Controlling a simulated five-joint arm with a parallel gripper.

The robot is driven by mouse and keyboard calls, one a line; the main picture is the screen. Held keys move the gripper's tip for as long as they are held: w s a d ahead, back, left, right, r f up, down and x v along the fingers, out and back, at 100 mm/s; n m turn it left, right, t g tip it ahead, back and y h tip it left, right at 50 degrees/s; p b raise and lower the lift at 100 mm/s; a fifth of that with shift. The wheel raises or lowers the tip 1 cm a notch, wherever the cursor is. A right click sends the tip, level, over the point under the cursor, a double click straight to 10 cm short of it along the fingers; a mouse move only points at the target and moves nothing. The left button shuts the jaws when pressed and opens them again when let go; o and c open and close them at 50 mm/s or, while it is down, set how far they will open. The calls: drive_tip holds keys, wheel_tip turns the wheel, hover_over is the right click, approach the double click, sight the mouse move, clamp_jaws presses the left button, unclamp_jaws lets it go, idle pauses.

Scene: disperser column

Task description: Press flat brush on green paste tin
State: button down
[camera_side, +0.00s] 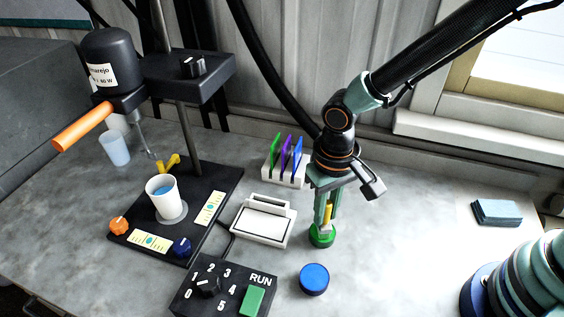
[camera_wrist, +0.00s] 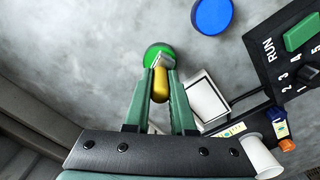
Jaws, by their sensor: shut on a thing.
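My gripper (camera_side: 325,217) points down in the side view and is shut on a flat brush with a yellow handle (camera_side: 327,214). In the wrist view my gripper's fingers (camera_wrist: 161,88) close around the yellow brush handle (camera_wrist: 160,87), and the brush's pale metal end (camera_wrist: 164,61) points at the tin. The green paste tin (camera_side: 321,240) sits on the table right under the brush; it also shows in the wrist view (camera_wrist: 152,52). The brush end overlaps the tin's top and looks to be at or on the green surface; the exact contact is hidden.
A blue tin (camera_side: 314,279) stands just in front of the green tin. A white tray (camera_side: 263,222) and a rack with coloured cards (camera_side: 284,162) are to the left. The disperser stand (camera_side: 190,115), white cup (camera_side: 163,199) and control box (camera_side: 222,290) lie further left.

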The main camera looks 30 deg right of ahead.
idle(0.3)
drive_tip(key=shift+r, duration=3.5)
